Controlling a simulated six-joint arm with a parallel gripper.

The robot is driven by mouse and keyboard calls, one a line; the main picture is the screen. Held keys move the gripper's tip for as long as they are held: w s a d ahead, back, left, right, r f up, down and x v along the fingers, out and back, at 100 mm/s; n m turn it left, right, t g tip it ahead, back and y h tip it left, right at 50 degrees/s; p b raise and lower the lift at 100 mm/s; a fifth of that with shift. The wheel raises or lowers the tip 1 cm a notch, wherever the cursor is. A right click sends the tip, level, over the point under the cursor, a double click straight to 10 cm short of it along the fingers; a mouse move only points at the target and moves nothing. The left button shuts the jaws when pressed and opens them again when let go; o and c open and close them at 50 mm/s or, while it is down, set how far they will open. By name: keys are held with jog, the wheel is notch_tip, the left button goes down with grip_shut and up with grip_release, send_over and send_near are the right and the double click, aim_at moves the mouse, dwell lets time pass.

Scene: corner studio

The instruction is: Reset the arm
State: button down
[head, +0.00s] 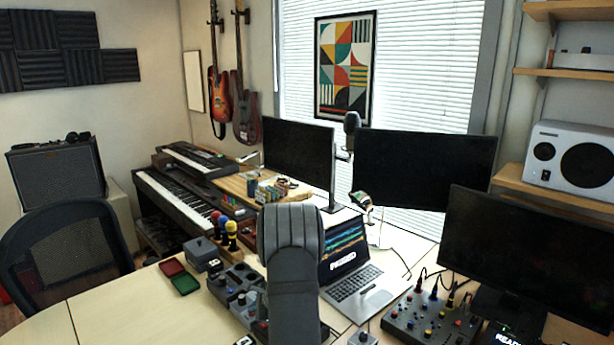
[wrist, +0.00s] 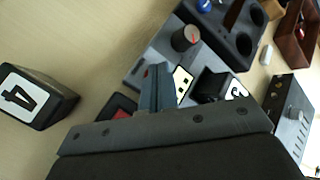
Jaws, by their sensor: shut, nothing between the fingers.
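My gripper (wrist: 157,88) shows in the wrist view as two grey fingers closed together, with nothing between them. Whether the fingertips touch anything below cannot be told. In the head view my grey arm stands upright at the front centre and hides the gripper.
The open laptop (head: 350,270) stands just right of my arm, and a mixer (head: 430,318) is farther right. Monitors (head: 425,165) stand behind. A red and green open case (head: 178,277) lies left of the grey holder. The desk's left front is clear.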

jog(key=shift+r, duration=0.1)
jog(key=s+d+r+n+g+h, duration=0.1)
jog(key=s+d+r+n+h, duration=0.1)
jog(key=r+n, duration=0.7)
jog(key=s+d+r+n+h, duration=0.2)
jog(key=r+n, duration=0.8)
jog(key=n, duration=0.5)
jog(key=shift+s+d+r+n+g+h, duration=0.15)
jog(key=shift+s+d+n+g+h, duration=0.2)
jog(key=shift+s+d, duration=0.55)
jog(key=shift+s, duration=0.1)
dwell(1.2)
